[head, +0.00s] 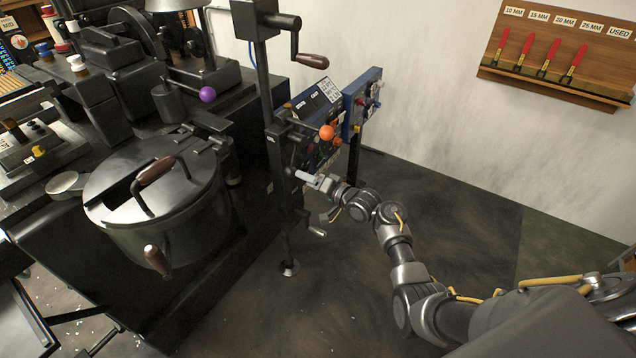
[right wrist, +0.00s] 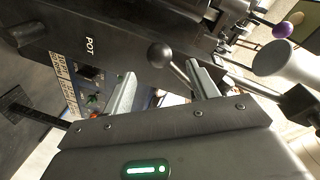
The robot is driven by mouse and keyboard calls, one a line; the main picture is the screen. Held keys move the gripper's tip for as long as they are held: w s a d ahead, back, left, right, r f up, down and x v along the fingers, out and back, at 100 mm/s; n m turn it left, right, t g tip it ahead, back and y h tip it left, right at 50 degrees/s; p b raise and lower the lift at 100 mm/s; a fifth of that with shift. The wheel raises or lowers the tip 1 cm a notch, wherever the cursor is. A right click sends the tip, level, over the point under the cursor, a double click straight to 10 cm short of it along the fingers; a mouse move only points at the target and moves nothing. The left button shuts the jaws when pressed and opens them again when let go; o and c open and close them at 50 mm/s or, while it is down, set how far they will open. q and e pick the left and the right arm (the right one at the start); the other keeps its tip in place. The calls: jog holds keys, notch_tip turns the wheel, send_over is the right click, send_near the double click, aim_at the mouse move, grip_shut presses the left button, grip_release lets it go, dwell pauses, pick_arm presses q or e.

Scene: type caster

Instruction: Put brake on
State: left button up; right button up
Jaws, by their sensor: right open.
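A dark ball-knobbed lever (right wrist: 159,54) shows in the right wrist view, its knob just beyond and between my right fingertips. No brake label is readable, so I cannot tell for sure that this lever is the brake. My right gripper (head: 309,178) reaches the front of the black machine (head: 250,110), below the control panel. In the right wrist view the right gripper (right wrist: 160,68) is open, with one finger on each side of the lever's line. Contact with the lever cannot be made out. My left gripper is not in view.
An orange-knobbed lever (head: 326,132) and a blue control box (head: 361,101) are close above my right gripper. A crank handle (head: 312,60) sticks out higher up. A lidded metal pot (head: 150,205) stands at left. The floor at right is clear.

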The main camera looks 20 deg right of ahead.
jog(key=shift+v, duration=2.05)
notch_tip(320, 180, down, 16)
jog(key=s+d+n+g+h, duration=0.2)
jog(key=s+n+h, duration=0.1)
jog(key=h, duration=0.1)
jog(key=s+f+n+g+h, duration=0.2)
jog(key=s+f+g, duration=0.2)
jog(key=s+f, duration=1.05)
jog(key=s+d+f+n+g+h+p, duration=0.1)
jog(key=s+f+n+g+h, duration=0.15)
jog(key=s+f, duration=1.15)
jog(key=s+f+g, duration=0.3)
jog(key=s+g, duration=0.2)
jog(key=s, duration=2.2)
jog(key=shift+n+p, duration=0.3)
jog(key=shift+n, duration=0.15)
